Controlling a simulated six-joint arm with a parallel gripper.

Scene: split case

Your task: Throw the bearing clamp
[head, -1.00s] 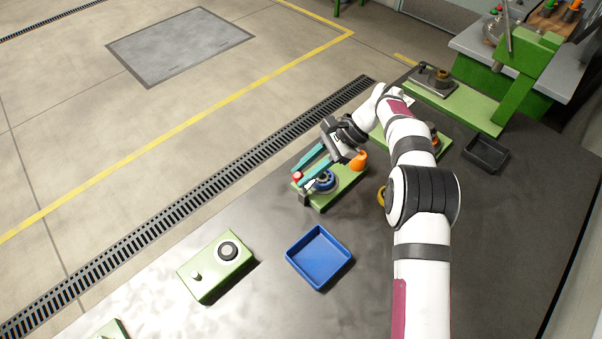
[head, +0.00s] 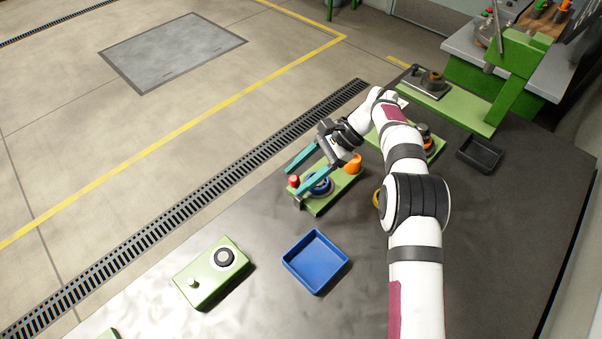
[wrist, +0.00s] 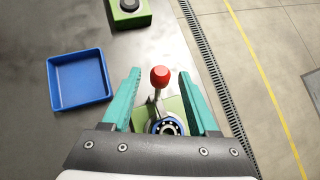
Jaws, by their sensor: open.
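The bearing clamp's red knob (head: 294,181) tops a thin metal lever (wrist: 155,103) at the near-left end of a green base (head: 322,203). A bearing in a blue ring (head: 319,184) sits on that base beside the lever; it also shows in the wrist view (wrist: 166,127). My gripper (wrist: 160,79) is open, with its two teal fingers on either side of the red knob. Gaps show between the knob and both fingers in the wrist view. The clamp's lower parts are partly hidden by my gripper.
An orange part (head: 354,163) stands on the base's far end. A blue tray (head: 316,287) and another green fixture (head: 212,273) lie to the near left. A black tray (head: 480,154) and a green machine frame (head: 510,90) stand right. Bare dark tabletop lies between.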

